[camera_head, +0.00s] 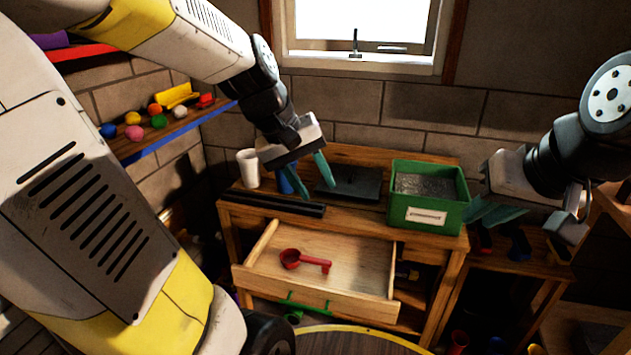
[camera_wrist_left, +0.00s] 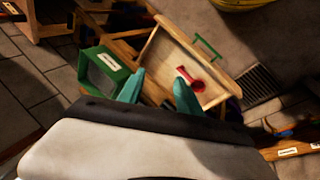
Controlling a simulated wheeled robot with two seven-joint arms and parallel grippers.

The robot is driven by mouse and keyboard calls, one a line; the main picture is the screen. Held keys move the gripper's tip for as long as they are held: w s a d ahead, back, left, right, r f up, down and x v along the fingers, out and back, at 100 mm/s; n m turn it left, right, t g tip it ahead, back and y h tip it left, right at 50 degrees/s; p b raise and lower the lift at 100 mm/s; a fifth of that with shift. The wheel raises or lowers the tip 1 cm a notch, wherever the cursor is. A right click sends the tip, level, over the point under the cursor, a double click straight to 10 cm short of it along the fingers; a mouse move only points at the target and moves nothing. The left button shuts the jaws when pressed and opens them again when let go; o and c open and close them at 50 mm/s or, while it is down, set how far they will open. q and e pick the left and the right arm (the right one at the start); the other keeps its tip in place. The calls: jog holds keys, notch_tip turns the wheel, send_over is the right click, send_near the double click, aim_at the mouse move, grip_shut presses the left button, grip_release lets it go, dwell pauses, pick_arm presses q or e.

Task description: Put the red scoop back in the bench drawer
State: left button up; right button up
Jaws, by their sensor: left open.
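The red scoop (camera_head: 304,261) lies in the open bench drawer (camera_head: 350,262), towards the middle of its floor. It also shows in the left wrist view (camera_wrist_left: 187,73), inside the drawer (camera_wrist_left: 168,54). The drawer is pulled out from the wooden bench (camera_head: 440,258) and has a green handle (camera_head: 302,304). My left gripper (camera_head: 318,190) is open and empty, above the bench top behind the drawer, apart from the scoop. Its two teal fingers show in the left wrist view (camera_wrist_left: 158,88). My right gripper (camera_head: 530,211) is at the right, beside the bench; its fingers are seen edge-on and its opening is unclear.
On the bench top stand a green labelled bin (camera_head: 428,197), a white cup (camera_head: 248,168), a dark flat plate (camera_head: 350,184) and a black bar (camera_head: 272,204). A shelf with several coloured balls (camera_head: 158,121) is on the left wall. A round yellow-rimmed top (camera_head: 350,343) is in front.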

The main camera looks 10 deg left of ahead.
pick_arm(q)
jog(key=s+r+m+t+y, duration=0.1)
jog(key=s+r+m+t, duration=0.1)
jog(key=s, duration=0.6)
jog(key=r+m, duration=0.1)
jog(key=m, duration=0.1)
jog(key=shift+m+t+y, duration=0.3)
jog(key=shift+m+y, duration=0.1)
jog(key=shift+a+r, duration=0.1)
jog(key=shift+c, duration=0.2)
